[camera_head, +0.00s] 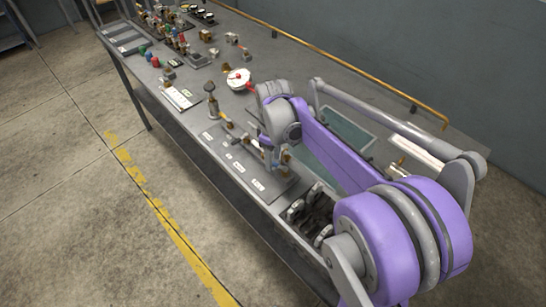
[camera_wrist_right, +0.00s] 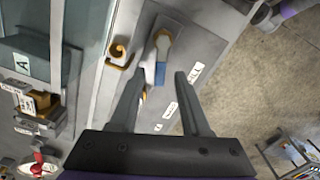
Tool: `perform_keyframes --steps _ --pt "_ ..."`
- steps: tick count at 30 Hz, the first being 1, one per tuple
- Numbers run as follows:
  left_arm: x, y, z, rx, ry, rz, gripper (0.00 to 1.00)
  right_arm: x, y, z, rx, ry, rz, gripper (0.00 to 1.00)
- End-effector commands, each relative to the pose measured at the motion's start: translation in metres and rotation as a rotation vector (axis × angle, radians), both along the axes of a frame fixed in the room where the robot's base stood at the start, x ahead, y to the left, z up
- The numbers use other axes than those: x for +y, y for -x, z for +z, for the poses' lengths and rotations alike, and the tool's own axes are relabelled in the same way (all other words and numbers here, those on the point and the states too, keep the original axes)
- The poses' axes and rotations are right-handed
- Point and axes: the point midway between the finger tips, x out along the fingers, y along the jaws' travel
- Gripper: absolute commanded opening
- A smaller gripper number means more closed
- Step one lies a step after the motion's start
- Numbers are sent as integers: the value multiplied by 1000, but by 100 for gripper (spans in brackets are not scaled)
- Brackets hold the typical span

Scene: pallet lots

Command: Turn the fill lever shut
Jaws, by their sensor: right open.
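In the right wrist view a lever (camera_wrist_right: 161,46) with a brass-coloured pivot and a blue part stands on a grey panel (camera_wrist_right: 199,47) with white labels. My right gripper (camera_wrist_right: 157,76) is open, with one finger on each side of the lever's blue end; contact does not show. In the head view my right gripper (camera_head: 274,152) is over the labelled panel (camera_head: 228,150) near the bench's front edge, its fingertips partly hidden. My left gripper is not in view.
A brass hook (camera_wrist_right: 118,54) stands left of the lever. On the bench, a white round dish with red parts (camera_head: 238,79) and a white card (camera_head: 182,97) lie beyond the panel. A brass rail (camera_head: 330,58) runs along the back.

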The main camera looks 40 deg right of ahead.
Motion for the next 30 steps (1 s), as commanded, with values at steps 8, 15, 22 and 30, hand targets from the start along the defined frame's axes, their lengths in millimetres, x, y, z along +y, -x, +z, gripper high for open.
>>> perform_keyframes --steps 8,15,22,30 --pt "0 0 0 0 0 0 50 0 0 0 0 0 0 2" --pt "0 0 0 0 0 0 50 0 0 0 0 0 0 0" --pt "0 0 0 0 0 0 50 -6 -2 0 0 0 -139 0" --pt "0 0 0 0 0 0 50 -14 -3 0 1 0 -343 0"
